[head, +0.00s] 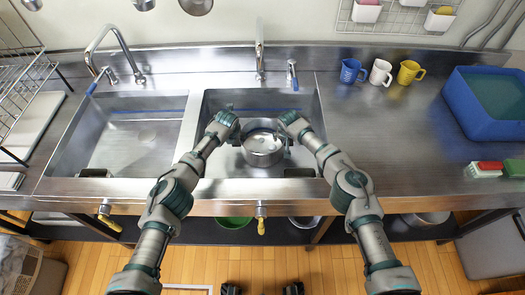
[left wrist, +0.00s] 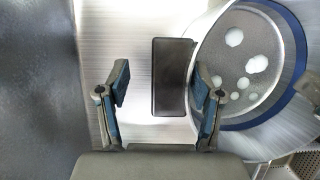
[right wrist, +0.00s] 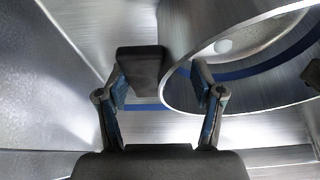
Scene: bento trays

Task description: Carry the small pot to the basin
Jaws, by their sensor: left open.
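The small metal pot (head: 262,157) is upright within the right-hand basin (head: 215,103), between my two grippers. I cannot tell whether it touches the basin floor. Its round rim (left wrist: 220,35) and inside with pale round spots show in the left wrist view. My left gripper (head: 236,137) is open, with a dark pot handle (left wrist: 172,75) between its fingers, apart from the left finger. My right gripper (head: 287,139) looks open, its fingers spread either side of the other dark handle (right wrist: 142,68); the pot wall (right wrist: 180,92) shows beside it.
A second, empty basin (head: 125,135) lies to the left, with a faucet (head: 120,50) behind it. Another faucet (head: 260,55) stands behind the pot. Blue (head: 350,70), white (head: 380,72) and yellow (head: 408,71) mugs stand on the right counter, near a blue tub (head: 470,115).

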